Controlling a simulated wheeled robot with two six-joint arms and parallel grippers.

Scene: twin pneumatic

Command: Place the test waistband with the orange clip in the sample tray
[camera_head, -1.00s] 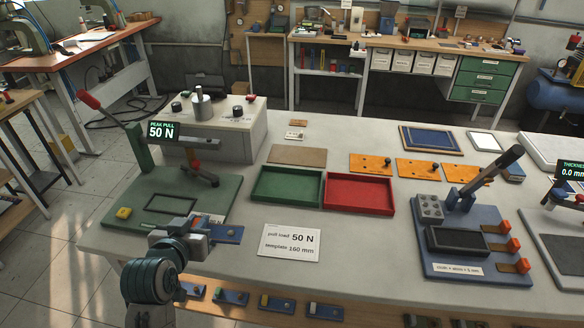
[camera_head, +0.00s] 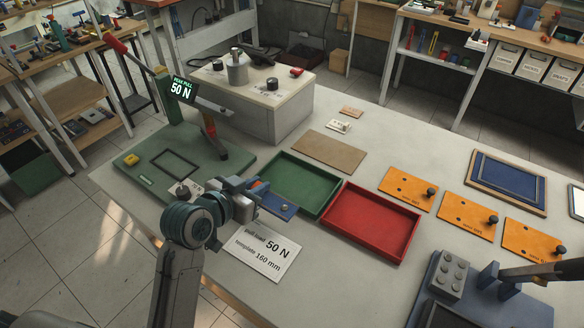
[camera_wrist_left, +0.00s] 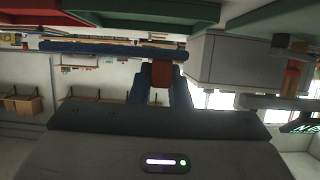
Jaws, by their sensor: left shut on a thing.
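My left gripper (camera_head: 252,188) is shut on the blue test waistband (camera_head: 280,206), by its orange clip (camera_head: 261,184). The waistband sticks out to the right, in front of the green tray (camera_head: 322,213); whether it touches the table is unclear. In the left wrist view, the orange clip (camera_wrist_left: 161,76) sits between the fingers, and the blue band (camera_wrist_left: 110,47) runs across behind it. The red tray (camera_head: 405,257) stands right of the green one. Both look empty. No label shows which one is the sample tray.
A green pull tester (camera_head: 236,168) reading 50 N stands left of my gripper. A card (camera_head: 262,256) lies in front of the trays. Orange templates (camera_head: 467,216) with knobs lie to the right, and a brown board (camera_head: 329,152) lies behind. A blue fixture (camera_head: 487,305) is at lower right.

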